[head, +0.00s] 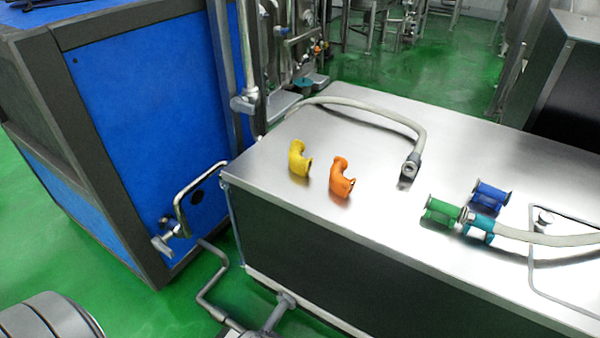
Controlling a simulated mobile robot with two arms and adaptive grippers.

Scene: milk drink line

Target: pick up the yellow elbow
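The yellow elbow (298,158) lies on the steel top of the cabinet (310,125), near its front left corner. It is a short curved piece with a flange at its end. An orange elbow (341,178) of similar shape lies just to its right, a small gap apart. Neither of my grippers shows in the head view.
A grey hose (385,113) curves behind the elbows and ends in a dark fitting (409,170). Green (441,211), teal (481,225) and blue (490,195) fittings lie right, by another hose (545,238). A blue machine (150,120) and bent pipe (182,200) stand left.

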